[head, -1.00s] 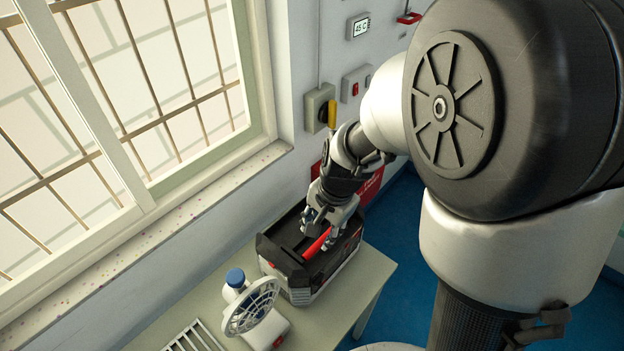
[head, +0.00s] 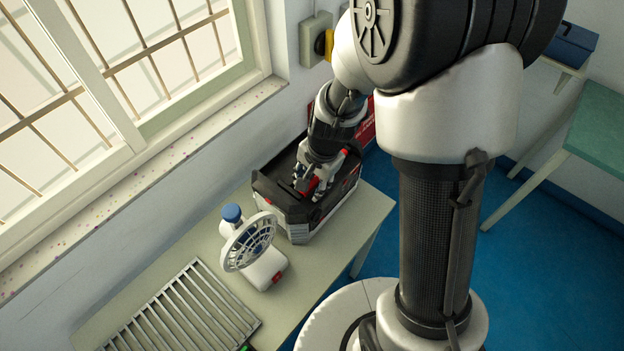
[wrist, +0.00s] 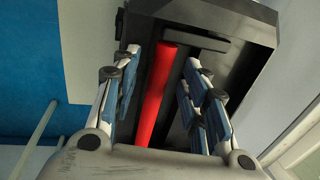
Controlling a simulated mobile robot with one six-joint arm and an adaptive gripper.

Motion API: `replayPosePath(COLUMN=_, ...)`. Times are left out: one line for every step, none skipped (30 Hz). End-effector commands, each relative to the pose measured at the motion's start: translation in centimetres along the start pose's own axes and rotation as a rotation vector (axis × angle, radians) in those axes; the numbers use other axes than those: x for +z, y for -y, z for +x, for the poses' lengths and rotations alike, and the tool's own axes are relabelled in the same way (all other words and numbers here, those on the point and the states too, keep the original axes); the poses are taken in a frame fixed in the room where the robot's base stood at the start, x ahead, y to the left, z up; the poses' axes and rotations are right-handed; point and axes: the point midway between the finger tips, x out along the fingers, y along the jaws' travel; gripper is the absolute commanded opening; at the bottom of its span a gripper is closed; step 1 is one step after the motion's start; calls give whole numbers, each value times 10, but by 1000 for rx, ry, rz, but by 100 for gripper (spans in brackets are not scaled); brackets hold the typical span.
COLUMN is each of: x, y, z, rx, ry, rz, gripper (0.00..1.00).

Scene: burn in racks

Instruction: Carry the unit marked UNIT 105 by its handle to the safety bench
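A black and grey box (head: 299,236) with a red bar handle (head: 311,187) along its top stands on the pale table. No UNIT 105 mark is readable on it. My gripper (head: 319,179) is over the box from above. In the wrist view, my gripper (wrist: 160,85) is open, with its blue-padded fingers on either side of the red handle (wrist: 156,95). A gap shows between the handle and the right fingers. I cannot tell which table is the safety bench.
A metal rack (head: 185,308) lies nearer on the pale table (head: 335,262). A green-topped table (head: 604,130) and a blue case (head: 567,45) are at right. Blue floor (head: 535,240) lies open between.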

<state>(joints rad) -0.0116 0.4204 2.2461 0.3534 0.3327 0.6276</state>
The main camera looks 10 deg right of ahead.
Motion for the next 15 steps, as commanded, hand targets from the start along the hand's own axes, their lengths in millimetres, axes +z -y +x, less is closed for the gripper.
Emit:
replayPosePath(x=0, y=0, z=0, rx=0, ry=0, rz=0, gripper=36)
replayPosePath(x=0, y=0, z=0, rx=0, ry=0, rz=0, gripper=34)
replayPosePath(x=0, y=0, z=0, rx=0, ry=0, rz=0, gripper=31)
replayPosePath(x=0, y=0, z=0, rx=0, ry=0, rz=0, gripper=29)
replayPosePath(x=0, y=0, z=0, rx=0, ry=0, rz=0, gripper=27)
replayPosePath(x=0, y=0, z=0, rx=0, ry=0, rz=0, gripper=25)
replayPosePath(x=0, y=0, z=0, rx=0, ry=0, rz=0, gripper=23)
replayPosePath(x=0, y=0, z=0, rx=0, ry=0, rz=0, gripper=21)
replayPosePath(x=0, y=0, z=0, rx=0, ry=0, rz=0, gripper=18)
replayPosePath(x=0, y=0, z=0, rx=0, ry=0, rz=0, gripper=16)
replayPosePath(x=0, y=0, z=0, rx=0, ry=0, rz=0, gripper=14)
replayPosePath(x=0, y=0, z=0, rx=0, ry=0, rz=0, gripper=11)
replayPosePath(x=0, y=0, z=0, rx=0, ry=0, rz=0, gripper=9)
replayPosePath(x=0, y=0, z=0, rx=0, ry=0, rz=0, gripper=7)
replayPosePath(x=0, y=0, z=0, rx=0, ry=0, rz=0, gripper=5)
